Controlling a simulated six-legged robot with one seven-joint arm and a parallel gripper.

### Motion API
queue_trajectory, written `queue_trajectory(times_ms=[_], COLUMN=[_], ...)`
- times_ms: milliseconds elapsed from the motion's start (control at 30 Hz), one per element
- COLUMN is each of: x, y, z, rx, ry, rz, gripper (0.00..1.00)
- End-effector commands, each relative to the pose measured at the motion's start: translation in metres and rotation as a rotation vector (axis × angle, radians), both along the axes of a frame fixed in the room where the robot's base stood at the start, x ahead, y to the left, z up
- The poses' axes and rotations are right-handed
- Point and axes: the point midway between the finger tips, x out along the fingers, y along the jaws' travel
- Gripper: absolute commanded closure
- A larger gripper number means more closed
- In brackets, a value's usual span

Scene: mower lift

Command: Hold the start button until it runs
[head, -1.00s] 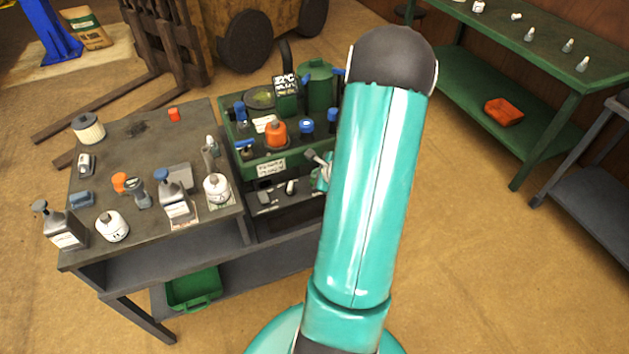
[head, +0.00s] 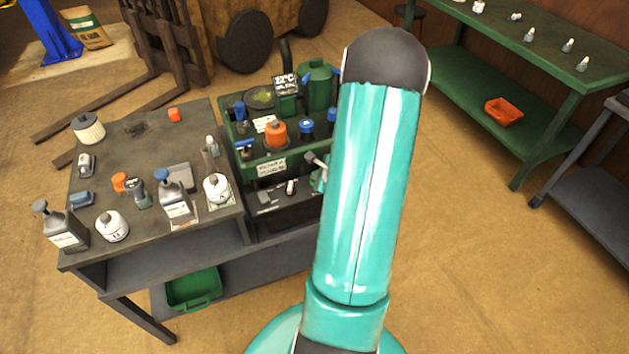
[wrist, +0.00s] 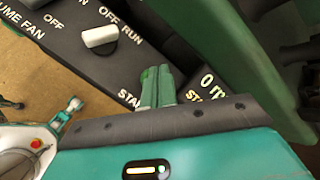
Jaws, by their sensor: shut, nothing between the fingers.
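In the wrist view, my gripper (wrist: 157,86) shows as two green fingers side by side, shut and empty, over the dark control panel (wrist: 75,50). The fingertips are at the panel's lower edge, between parts of lettering that read "STA". No start button shows clearly; the fingers may hide it. I cannot tell whether they touch anything. A white rotary knob (wrist: 100,37) sits up and left of the fingers, between "OFF" and "RUN". In the head view, my arm hides most of my gripper beside the panel (head: 270,200).
A green machine (head: 270,160) with several caps stands above the panel. A grey bench (head: 140,150) with several bottles is at left. A green shelf bench (head: 535,120) with an orange tray (head: 503,111) stands at right. The floor between is clear.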

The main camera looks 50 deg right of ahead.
Motion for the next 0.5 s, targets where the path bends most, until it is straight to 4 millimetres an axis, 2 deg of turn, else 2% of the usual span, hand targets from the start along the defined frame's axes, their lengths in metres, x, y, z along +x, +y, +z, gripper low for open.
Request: queue_trajectory(times_ms=[500], x=[0.0002], y=[0.0], z=[-0.0042], rx=[-0.001], ry=[0.0], rz=[0.001], gripper=[1.0])
